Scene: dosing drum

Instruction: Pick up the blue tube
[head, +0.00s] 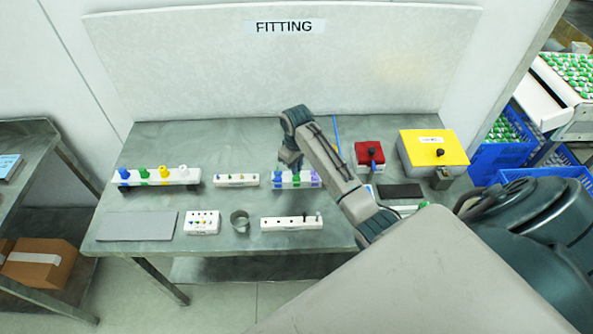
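A white rack (288,185) stands mid-table and holds small blue, green and purple pieces. The blue piece (278,180) at its left end looks like the blue tube, but it is too small to be sure. My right gripper (291,163) hangs pointing down just above and behind this rack, close to the blue piece. Its fingers are small and partly hidden, so I cannot tell if they are open or hold anything. Another blue piece (124,174) stands at the left end of a longer white rack (150,184). My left gripper is out of view.
Small white racks (236,183) (292,224), a white block (202,223), a grey cup (240,220) and a grey mat (136,226) lie on the table. A red box (369,153) and a yellow box (434,147) stand at right. A panel (280,70) closes the back.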

